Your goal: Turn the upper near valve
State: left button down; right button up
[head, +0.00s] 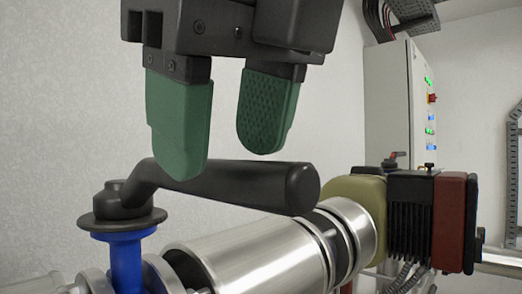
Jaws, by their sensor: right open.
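The valve has a black lever handle (235,182) on a blue stem (126,262). The lever runs from its round hub at the left to a thick rounded end at the right, above a shiny metal pipe. My right gripper (222,150) hangs from the top of the head view with its two green fingers pointing down. It is open and empty. The left finger overlaps the lever in the picture; whether it touches the lever I cannot tell. The right finger's tip is just above the lever in the picture. My left gripper is not in view.
The metal pipe (245,258) runs below the lever to a yellowish fitting (357,198) and a black and dark red unit (432,220) at the right. A grey control cabinet (388,105) with lit buttons stands behind. The pale wall at the left is bare.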

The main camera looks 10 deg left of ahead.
jog(key=p+v, duration=0.1)
jog(key=v, duration=0.8)
jog(key=shift+s+p, duration=0.2)
jog(key=shift+p, duration=0.1)
jog(key=shift+a, duration=0.1)
